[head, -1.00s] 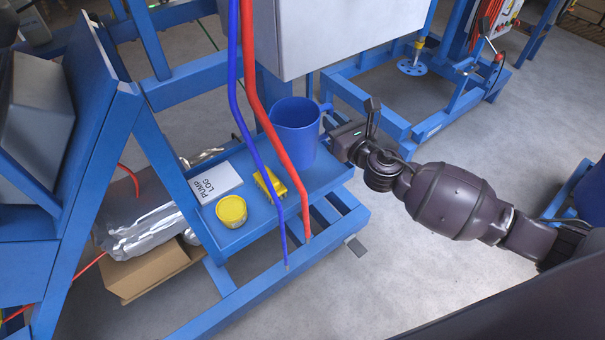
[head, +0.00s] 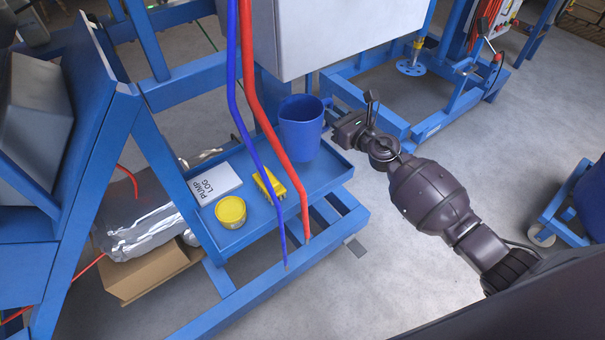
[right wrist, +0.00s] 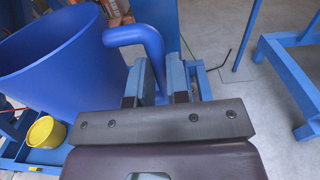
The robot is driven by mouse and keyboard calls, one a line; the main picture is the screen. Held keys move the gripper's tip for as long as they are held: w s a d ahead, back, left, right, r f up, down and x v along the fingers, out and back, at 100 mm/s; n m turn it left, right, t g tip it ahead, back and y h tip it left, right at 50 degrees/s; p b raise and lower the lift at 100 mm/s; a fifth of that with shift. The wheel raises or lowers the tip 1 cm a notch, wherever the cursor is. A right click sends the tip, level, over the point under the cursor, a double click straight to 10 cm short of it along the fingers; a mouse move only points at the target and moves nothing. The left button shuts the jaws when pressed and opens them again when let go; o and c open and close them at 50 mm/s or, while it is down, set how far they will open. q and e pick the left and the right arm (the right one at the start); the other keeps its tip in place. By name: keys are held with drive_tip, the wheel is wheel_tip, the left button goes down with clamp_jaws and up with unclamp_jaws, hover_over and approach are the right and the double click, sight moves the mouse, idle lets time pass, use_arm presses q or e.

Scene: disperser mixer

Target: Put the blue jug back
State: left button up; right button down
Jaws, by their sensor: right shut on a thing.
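The blue jug (head: 300,135) is over the far right end of the blue tray shelf (head: 325,174). It looks about upright, and I cannot tell whether its base touches the shelf. My right gripper (head: 335,122) is at the jug's right side, shut on its handle. In the right wrist view the jug (right wrist: 50,65) fills the left side, and its curved handle (right wrist: 135,36) runs down between the fingers (right wrist: 160,85). The lower part of the handle is hidden by the gripper. My left gripper is not in view.
The shelf also holds a white pump log (head: 214,182), a yellow block-like item (head: 268,184) and a yellow tub (head: 231,211). A red hose (head: 268,120) and a blue hose (head: 240,115) hang in front. A grey cabinet (head: 335,35) overhangs behind the jug.

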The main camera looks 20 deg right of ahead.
wheel_tip(320, 180, down, 11)
drive_tip(key=b, duration=0.6)
drive_tip(key=shift+s+r, duration=0.1)
drive_tip(key=shift+r, duration=0.1)
drive_tip(key=shift+b, duration=0.3)
drive_tip(key=shift+r, duration=0.25)
drive_tip(key=shift+f, duration=0.35)
drive_tip(key=c, duration=1.1)
unclamp_jaws()
drive_tip(key=shift+r, duration=0.15)
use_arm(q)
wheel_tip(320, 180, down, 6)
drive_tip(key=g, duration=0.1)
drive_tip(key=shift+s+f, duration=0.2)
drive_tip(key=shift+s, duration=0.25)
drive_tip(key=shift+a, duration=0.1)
